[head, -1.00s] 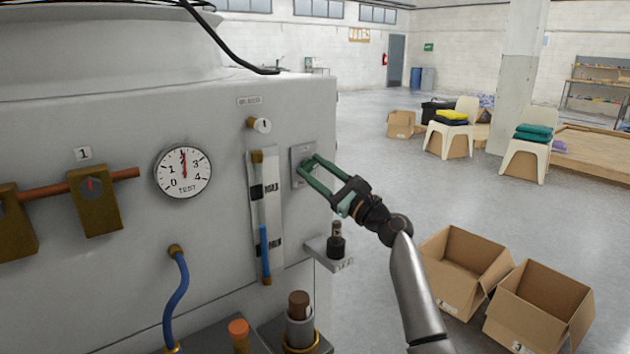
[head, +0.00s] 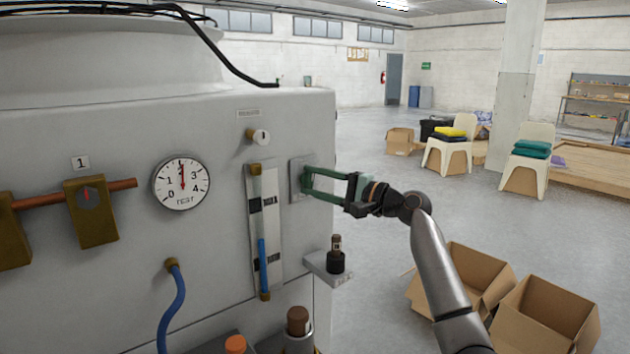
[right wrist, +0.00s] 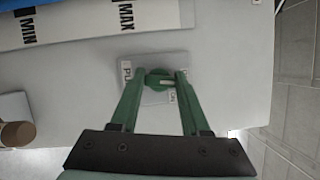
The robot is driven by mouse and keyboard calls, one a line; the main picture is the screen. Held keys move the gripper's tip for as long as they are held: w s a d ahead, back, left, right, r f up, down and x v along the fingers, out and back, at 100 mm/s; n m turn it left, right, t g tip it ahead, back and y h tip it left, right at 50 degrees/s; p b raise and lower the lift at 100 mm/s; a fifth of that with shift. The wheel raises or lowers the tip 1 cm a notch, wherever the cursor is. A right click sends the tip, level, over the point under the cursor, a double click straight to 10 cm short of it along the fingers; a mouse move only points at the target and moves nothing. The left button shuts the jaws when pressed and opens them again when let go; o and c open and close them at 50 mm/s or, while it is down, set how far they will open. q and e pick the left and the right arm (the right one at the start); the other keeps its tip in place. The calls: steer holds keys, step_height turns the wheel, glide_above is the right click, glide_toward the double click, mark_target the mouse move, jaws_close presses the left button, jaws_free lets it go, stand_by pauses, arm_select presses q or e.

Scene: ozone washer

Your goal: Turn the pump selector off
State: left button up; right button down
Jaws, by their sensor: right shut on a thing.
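The pump selector is a green knob on a grey plate (head: 297,182) on the right part of the machine's front panel. In the right wrist view the green selector knob (right wrist: 160,80) has a pale pointer mark and sits between my fingertips. Labels on its plate are partly hidden by the fingers. My right gripper (head: 306,181) has green fingers and is shut on the knob; it also shows in the right wrist view (right wrist: 160,85). My left gripper is not in view.
Left of the selector are a level tube (head: 262,240) with MAX and MIN marks and a TEST gauge (head: 182,183). A small shelf (head: 325,267) with a dark fitting (head: 336,256) juts out below. Open cardboard boxes (head: 542,315) stand on the floor at right.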

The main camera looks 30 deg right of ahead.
steer(key=shift+r+n, duration=0.1)
steer(key=shift+n, duration=0.5)
steer(key=shift+n+g, duration=0.3)
steer(key=shift+g, duration=0.1)
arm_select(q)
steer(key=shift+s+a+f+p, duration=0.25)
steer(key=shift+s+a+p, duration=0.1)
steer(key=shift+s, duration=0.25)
arm_select(e)
steer(key=shift+h, duration=0.3)
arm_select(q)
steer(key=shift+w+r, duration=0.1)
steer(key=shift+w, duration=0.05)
arm_select(e)
steer(key=shift+c, duration=1.9)
jaws_free()
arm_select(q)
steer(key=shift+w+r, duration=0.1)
arm_select(e)
steer(key=shift+s, duration=0.1)
